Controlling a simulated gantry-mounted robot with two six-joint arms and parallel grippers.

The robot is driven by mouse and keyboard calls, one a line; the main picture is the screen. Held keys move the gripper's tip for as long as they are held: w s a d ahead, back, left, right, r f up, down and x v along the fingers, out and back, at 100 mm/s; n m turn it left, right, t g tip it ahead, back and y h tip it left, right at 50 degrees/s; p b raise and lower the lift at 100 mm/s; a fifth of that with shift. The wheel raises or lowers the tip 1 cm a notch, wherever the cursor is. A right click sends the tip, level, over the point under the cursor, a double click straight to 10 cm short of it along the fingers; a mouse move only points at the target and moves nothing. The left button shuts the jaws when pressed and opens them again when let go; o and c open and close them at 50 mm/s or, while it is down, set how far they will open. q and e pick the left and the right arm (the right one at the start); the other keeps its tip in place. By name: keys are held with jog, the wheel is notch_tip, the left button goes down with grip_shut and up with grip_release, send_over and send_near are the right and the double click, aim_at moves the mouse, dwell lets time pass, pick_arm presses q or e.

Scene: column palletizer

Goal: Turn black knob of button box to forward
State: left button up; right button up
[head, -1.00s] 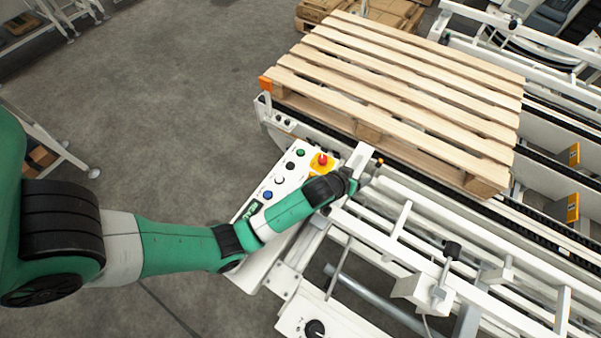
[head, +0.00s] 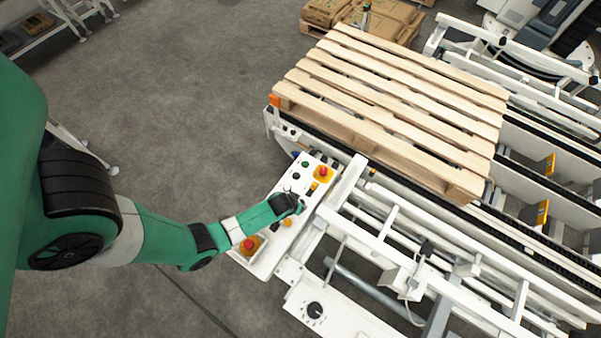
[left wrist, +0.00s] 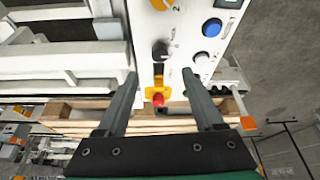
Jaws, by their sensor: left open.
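The white button box (head: 268,259) stands beside the conveyor in the head view. Its black knob (left wrist: 160,50) shows in the left wrist view, just beyond and between my left fingertips. Its pointer leans to the upper right there. In the head view the knob is hidden by my left gripper (head: 298,204), which is over the middle of the panel. My left gripper (left wrist: 160,73) is open and empty, with its fingers on either side of the knob's line and apart from it. My right gripper is in neither view.
A red emergency button (head: 323,171) on yellow is near the box's far end, another (head: 249,245) at the near end. A blue button (left wrist: 212,28) sits beside the knob. A wooden pallet (head: 390,110) lies on the conveyor. Another knob (head: 315,310) is on a lower box.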

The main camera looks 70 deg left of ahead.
pick_arm(q)
jog(key=b+x, duration=0.5)
jog(key=x, duration=0.4)
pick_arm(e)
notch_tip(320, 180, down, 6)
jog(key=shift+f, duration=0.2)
pick_arm(q)
grip_shut()
